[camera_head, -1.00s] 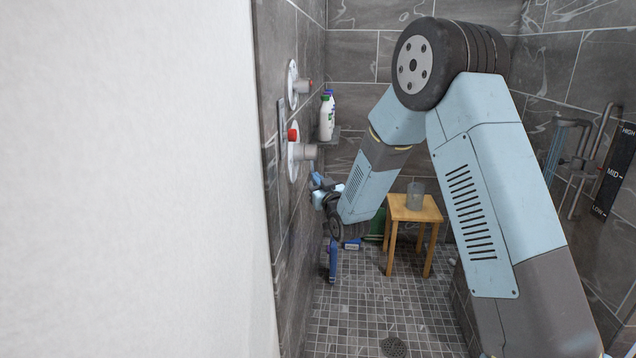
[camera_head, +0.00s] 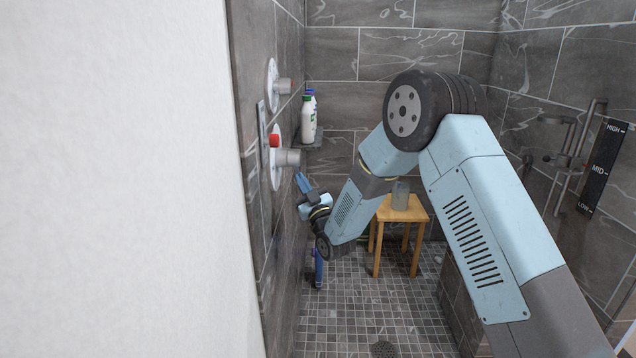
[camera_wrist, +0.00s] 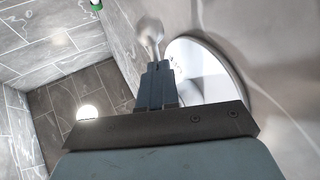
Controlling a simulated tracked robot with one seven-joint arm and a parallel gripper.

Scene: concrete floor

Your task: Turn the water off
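Two round metal valve plates with protruding knobs are on the left wall in the head view: an upper valve (camera_head: 272,86) and a lower valve (camera_head: 278,158) with a red part. My gripper (camera_head: 302,183) is just below and beside the lower valve's knob, pointing up. In the wrist view the fingers of my gripper (camera_wrist: 158,72) are together with nothing between them. A shiny knob (camera_wrist: 150,32) is just beyond the fingertips and a round plate (camera_wrist: 208,75) is beside them. I cannot tell whether they touch the knob.
White bottles (camera_head: 308,118) stand on a small corner shelf (camera_head: 312,142) behind the valves. A wooden stool (camera_head: 412,214) holds a grey cup (camera_head: 400,195). A shower fixture (camera_head: 562,162) and a HIGH-MID-LOW panel (camera_head: 604,168) are on the right wall. A blue item (camera_head: 318,270) is on the floor.

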